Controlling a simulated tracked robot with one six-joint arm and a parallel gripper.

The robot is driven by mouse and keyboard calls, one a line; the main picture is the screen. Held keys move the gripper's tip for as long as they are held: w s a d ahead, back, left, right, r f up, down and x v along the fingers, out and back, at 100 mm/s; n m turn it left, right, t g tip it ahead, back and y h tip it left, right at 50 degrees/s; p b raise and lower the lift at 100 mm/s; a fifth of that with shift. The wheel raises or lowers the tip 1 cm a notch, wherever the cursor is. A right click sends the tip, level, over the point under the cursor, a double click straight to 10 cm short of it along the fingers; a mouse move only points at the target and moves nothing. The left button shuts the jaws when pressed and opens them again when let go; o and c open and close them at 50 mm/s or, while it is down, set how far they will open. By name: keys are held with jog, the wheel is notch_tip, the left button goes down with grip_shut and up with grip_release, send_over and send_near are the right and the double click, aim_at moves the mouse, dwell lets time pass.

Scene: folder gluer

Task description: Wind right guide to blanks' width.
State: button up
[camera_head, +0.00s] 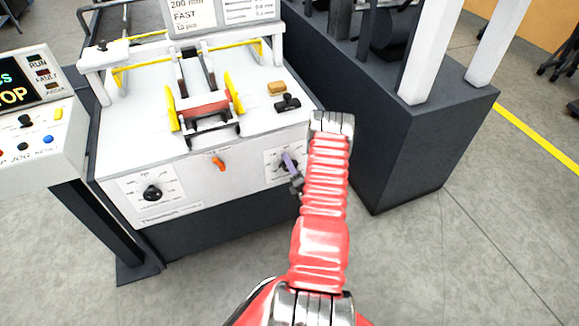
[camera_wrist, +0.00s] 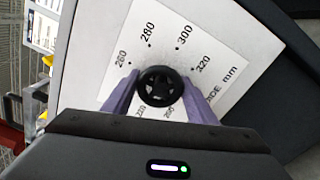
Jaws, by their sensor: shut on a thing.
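A black knob (camera_wrist: 161,86) sits on a white dial plate (camera_wrist: 205,40) marked 260, 280, 300 and 320 mm. My gripper (camera_wrist: 162,92) has its purple fingers on either side of the knob and is shut on it. In the head view my gripper (camera_head: 289,160) is at the right dial on the machine's front, covering most of it. The yellow right guide (camera_head: 234,94) and yellow left guide (camera_head: 172,110) stand on the white machine top. Reddish blanks (camera_head: 203,106) lie between them. The knob's pointer cannot be made out.
A second black knob (camera_head: 152,193) is on the front's left, with an orange lever (camera_head: 218,163) between the dials. A tan block (camera_head: 277,88) and a black handle (camera_head: 288,103) are on top. A control panel (camera_head: 40,130) stands left; a dark cabinet (camera_head: 410,140) stands right.

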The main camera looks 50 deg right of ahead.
jog(key=shift+a+f+n, duration=0.2)
jog(key=shift+f+n, duration=0.05)
jog(key=shift+n, duration=0.15)
jog(key=o, duration=1.1)
jog(key=shift+d+r, duration=0.15)
jog(key=shift+c, duration=0.2)
jog(key=v, duration=1.4)
